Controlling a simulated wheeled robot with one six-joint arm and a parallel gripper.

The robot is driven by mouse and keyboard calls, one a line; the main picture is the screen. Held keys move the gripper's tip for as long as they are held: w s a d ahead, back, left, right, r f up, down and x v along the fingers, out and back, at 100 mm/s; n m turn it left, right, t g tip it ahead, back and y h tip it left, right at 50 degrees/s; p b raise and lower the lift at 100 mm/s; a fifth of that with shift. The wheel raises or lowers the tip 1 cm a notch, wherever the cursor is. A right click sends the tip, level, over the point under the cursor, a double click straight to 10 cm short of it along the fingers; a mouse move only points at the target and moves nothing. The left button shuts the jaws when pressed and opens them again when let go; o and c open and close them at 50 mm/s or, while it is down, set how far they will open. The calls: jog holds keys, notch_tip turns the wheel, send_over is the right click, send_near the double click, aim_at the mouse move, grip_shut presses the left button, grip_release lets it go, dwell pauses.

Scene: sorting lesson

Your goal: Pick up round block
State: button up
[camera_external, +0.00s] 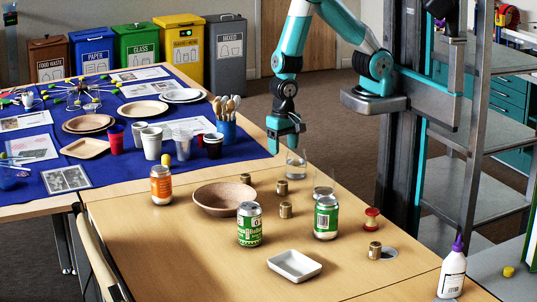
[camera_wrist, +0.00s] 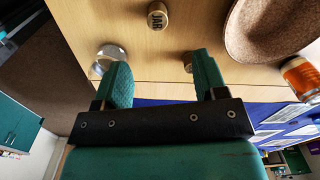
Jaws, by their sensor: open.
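Several short round brass-brown blocks stand on the wooden table: one by the bowl's back edge (camera_external: 245,178), one behind the middle (camera_external: 282,187), one nearer the front (camera_external: 286,211), and one at the front right (camera_external: 375,250). In the wrist view, one round block (camera_wrist: 157,15) shows a "JAR" label on its top. Another round block (camera_wrist: 188,62) is partly hidden behind the right finger. My gripper (camera_external: 286,144) is above the table's back edge, apart from the blocks. Its two fingers (camera_wrist: 162,60) are spread with nothing between them.
A clear glass (camera_external: 296,164) stands just below my gripper, with another glass (camera_external: 323,186) nearby. A brown bowl (camera_external: 222,208), green cans (camera_external: 326,217), an orange can (camera_external: 161,185), a white dish (camera_external: 294,276) and a red spool (camera_external: 371,221) share the table. The front left is clear.

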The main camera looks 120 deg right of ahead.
aim_at(283, 182)
notch_tip(283, 182, down, 9)
jog(key=shift+r, duration=0.2)
jog(key=shift+s+d+f+p, duration=0.15)
jog(key=shift+f+p, duration=0.3)
jog(key=shift+f, duration=0.9)
jog(key=shift+s+d+f+p, duration=0.1)
jog(key=shift+d+f+p, duration=0.25)
jog(key=shift+f, duration=0.95)
jog(key=shift+a, duration=0.1)
jog(key=shift+c, duration=0.3)
jog(key=c, duration=0.9)
